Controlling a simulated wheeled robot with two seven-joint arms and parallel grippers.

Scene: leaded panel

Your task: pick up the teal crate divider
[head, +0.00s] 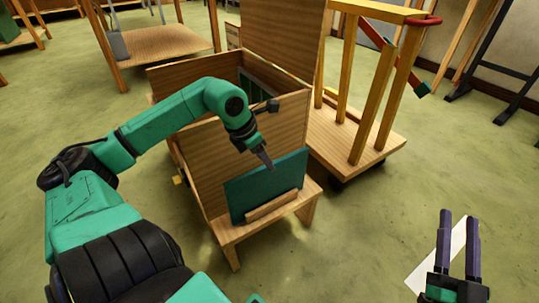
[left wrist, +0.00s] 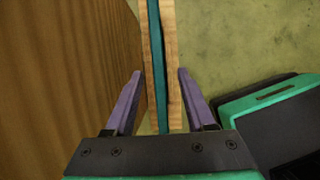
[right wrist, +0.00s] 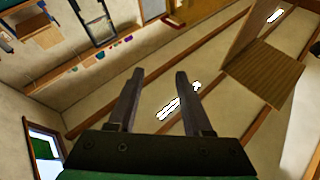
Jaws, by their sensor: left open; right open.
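The teal crate divider (head: 262,180) is a flat panel standing on edge, slightly tilted, in a wooden holder (head: 272,206) at the front of a wooden crate stand. My left gripper (head: 268,162) is at the panel's upper part, fingers pointing down. In the left wrist view the divider (left wrist: 157,50) shows edge-on as a thin teal strip between two wooden strips. It runs between the open fingers of my left gripper (left wrist: 160,71), with a gap on each side. My right gripper (head: 458,214) is open and empty, far right of the divider; it also shows in the right wrist view (right wrist: 159,72).
A wooden crate (head: 194,72) with a raised panel stands directly behind the divider. A wooden cart (head: 352,148) with uprights is to its right. A wooden table (head: 150,46) is at the back left. The green floor in front right is mostly clear.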

